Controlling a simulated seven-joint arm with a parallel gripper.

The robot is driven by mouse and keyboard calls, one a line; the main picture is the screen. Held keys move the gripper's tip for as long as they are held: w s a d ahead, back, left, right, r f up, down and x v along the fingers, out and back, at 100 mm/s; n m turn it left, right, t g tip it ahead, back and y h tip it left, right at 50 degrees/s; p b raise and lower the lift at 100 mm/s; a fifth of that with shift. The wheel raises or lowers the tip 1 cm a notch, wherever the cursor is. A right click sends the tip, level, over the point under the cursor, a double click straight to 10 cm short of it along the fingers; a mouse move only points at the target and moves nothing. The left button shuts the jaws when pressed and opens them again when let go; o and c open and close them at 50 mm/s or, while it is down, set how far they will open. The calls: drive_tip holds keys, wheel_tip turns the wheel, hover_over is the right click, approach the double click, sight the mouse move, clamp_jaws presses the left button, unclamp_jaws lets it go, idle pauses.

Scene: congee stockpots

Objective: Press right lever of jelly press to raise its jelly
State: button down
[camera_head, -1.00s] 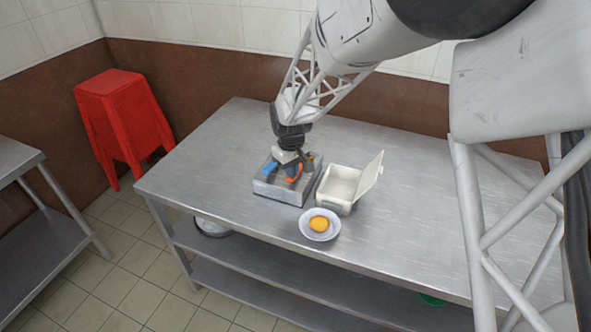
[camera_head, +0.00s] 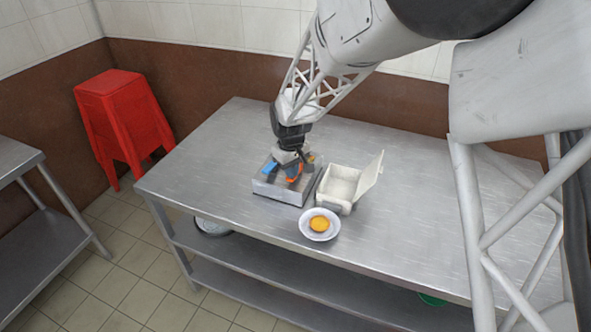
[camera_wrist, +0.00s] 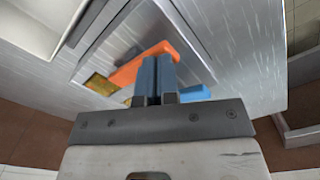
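The jelly press (camera_head: 277,194) is a grey metal box on the steel table. A blue lever (camera_head: 271,167) is at its left and an orange lever (camera_head: 294,179) at its right; the wrist view also shows the orange lever (camera_wrist: 145,61) and blue lever (camera_wrist: 194,93). An amber jelly (camera_wrist: 100,85) shows at one end of the orange lever, and an amber patch shows at the press's back right (camera_head: 311,158). My gripper (camera_wrist: 157,62) has its blue fingers together with nothing between them. The fingertips overlap the orange lever; contact is unclear.
A white open-lidded box (camera_head: 342,184) stands right of the press, close to it. A white plate (camera_head: 319,236) with a round yellow-orange item (camera_head: 319,224) is in front. The steel table (camera_head: 420,220) is clear at right and left. Red stools (camera_head: 122,120) stand on the floor.

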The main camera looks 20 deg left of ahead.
drive_tip(key=shift+f, duration=0.65)
drive_tip(key=shift+r, duration=0.1)
idle(0.5)
drive_tip(key=shift+r, duration=3.95)
drive_tip(key=shift+d, duration=0.1)
